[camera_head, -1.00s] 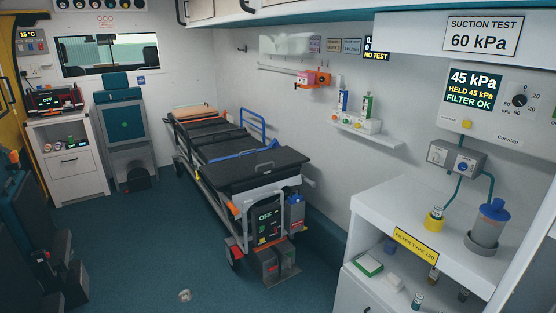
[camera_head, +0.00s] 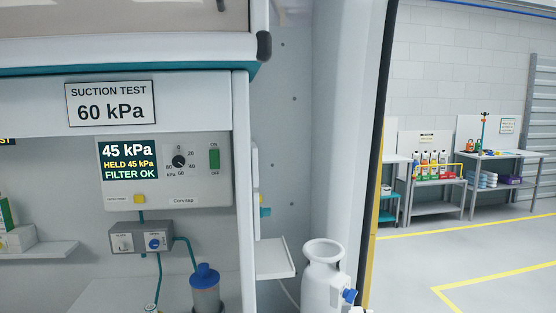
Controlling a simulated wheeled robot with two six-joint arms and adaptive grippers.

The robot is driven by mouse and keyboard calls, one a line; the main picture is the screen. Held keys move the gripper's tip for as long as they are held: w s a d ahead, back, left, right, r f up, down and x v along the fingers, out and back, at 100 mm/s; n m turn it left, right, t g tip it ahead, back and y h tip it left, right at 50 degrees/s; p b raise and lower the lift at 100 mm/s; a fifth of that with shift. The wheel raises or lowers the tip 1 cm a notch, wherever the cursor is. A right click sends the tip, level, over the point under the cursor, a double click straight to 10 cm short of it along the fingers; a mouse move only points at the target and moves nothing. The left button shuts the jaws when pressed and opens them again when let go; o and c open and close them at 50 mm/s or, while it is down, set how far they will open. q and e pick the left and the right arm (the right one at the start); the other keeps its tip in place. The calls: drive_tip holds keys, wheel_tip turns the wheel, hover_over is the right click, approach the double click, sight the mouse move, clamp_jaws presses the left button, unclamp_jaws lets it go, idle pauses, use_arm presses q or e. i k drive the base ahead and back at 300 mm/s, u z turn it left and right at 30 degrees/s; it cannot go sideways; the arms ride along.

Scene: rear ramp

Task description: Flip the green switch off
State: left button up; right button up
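The green switch (camera_head: 214,159) is on the right side of the white suction unit (camera_head: 200,190) on the ambulance wall. A small label stands above it and one reading "OFF" below it. The switch face shows green; its exact tilt is too small to tell. The unit's display (camera_head: 129,160) reads 45 kPa, HELD 45 kPa, FILTER OK. A black dial (camera_head: 179,161) sits between display and switch. Neither of my grippers is in view.
A grey valve box (camera_head: 141,240) and a blue-capped canister (camera_head: 205,290) are below the unit. Beyond the door frame, a garage has tables (camera_head: 500,156) and open floor.

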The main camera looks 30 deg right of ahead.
sight(214, 154)
drive_tip(key=z, duration=0.55)
drive_tip(key=i, duration=1.05)
drive_tip(key=z, duration=1.45)
drive_tip(key=k, duration=0.8)
drive_tip(key=z, duration=0.15)
